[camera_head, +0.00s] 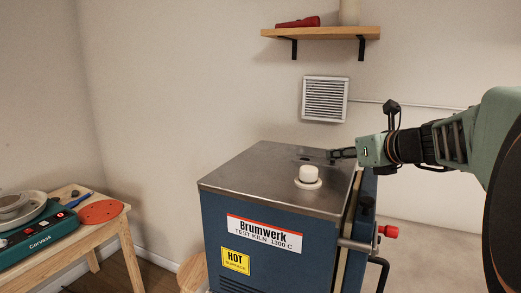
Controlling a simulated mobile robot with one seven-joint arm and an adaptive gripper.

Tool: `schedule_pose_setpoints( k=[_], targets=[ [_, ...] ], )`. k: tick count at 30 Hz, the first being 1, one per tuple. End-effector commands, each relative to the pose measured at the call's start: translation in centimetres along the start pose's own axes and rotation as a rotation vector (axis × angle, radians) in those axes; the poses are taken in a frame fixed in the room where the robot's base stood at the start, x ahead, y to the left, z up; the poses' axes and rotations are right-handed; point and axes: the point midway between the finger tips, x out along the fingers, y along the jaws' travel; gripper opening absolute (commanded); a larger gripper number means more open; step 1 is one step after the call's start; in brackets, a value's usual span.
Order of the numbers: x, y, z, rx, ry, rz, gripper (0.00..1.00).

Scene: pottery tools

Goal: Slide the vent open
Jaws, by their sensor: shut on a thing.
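The kiln (270,215) is a blue box with a grey metal top and a "Brumwerk" label. A small flat vent slide (316,160) lies on its top, behind the white knob (308,174), with a dark spot at its left end. My gripper (336,155) reaches in from the right, low over the kiln top. Its fingers are shut on the vent slide at its right end. The fingertips are small here, and the exact contact is hard to make out. How far the vent opening is uncovered cannot be told.
A louvred grille (325,99) is on the back wall, under a wooden shelf (320,33) with a red object (298,22). A wooden table (75,227) at left holds a green Corvass device (40,238) and an orange disc (100,212). A red-tipped handle (388,232) sticks out at the kiln's right.

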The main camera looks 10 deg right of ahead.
Motion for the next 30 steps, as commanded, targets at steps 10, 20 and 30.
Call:
schedule_pose_setpoints(
  k=[10, 20, 30],
  targets=[
    [-0.2, -0.4, -0.2, 0.001, 0.002, -0.009, 0.29],
    [-0.1, -0.3, -0.1, 0.000, 0.001, -0.006, 0.36],
    [-1.9, -0.3, 4.3, -0.005, -0.003, -0.007, 0.36]
  ],
)
